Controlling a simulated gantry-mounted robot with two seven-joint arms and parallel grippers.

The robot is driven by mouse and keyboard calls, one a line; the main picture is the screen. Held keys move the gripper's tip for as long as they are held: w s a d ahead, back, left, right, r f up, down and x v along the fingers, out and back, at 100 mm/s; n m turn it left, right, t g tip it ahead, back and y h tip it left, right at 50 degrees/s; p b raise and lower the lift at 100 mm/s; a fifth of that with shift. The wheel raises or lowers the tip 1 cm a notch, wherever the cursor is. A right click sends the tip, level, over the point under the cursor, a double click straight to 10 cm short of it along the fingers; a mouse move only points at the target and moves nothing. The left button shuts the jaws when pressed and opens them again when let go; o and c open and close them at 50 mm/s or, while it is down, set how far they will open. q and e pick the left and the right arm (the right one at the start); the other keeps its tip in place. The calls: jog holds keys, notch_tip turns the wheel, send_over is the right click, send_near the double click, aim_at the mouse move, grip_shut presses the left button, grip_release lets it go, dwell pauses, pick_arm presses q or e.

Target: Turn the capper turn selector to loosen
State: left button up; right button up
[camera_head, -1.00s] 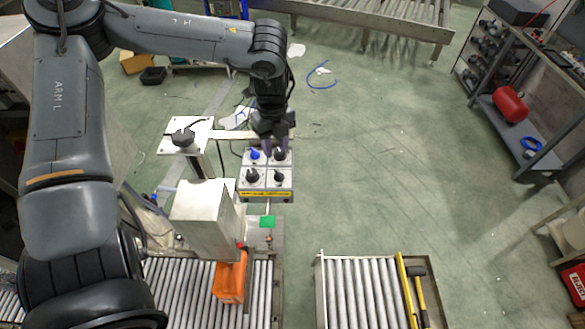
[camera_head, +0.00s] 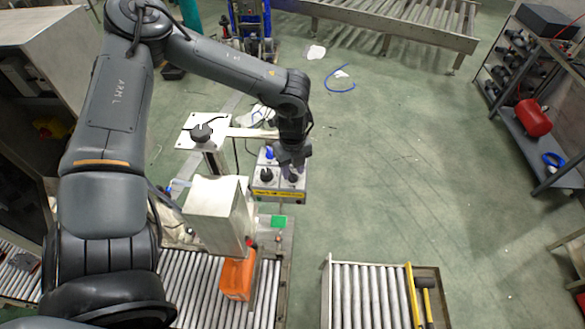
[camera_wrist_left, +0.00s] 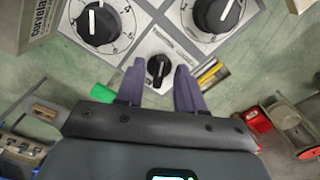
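The control box (camera_head: 263,188) has a grey top with several knobs and a yellow strip along its front edge. A blue knob (camera_head: 269,153) and a black knob (camera_head: 266,174) show on its left side. My left gripper (camera_head: 293,166) is over its right side, pointing down and hiding part of it. In the left wrist view, a small black selector knob (camera_wrist_left: 158,68) with a white pointer line lies at the gap of my open left gripper (camera_wrist_left: 160,86). A finger is on each side, apart from the knob. Its printed label is hard to read. My right gripper is out of view.
Two large black dials (camera_wrist_left: 97,24) sit beyond the small knob in the left wrist view. A metal machine housing (camera_head: 217,213) and an orange block (camera_head: 237,275) are left of and in front of the box. Open green floor (camera_head: 400,170) lies to the right.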

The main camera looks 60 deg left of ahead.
pick_arm(q)
jog(key=shift+f, duration=0.25)
jog(key=shift+c, duration=0.3)
grip_shut()
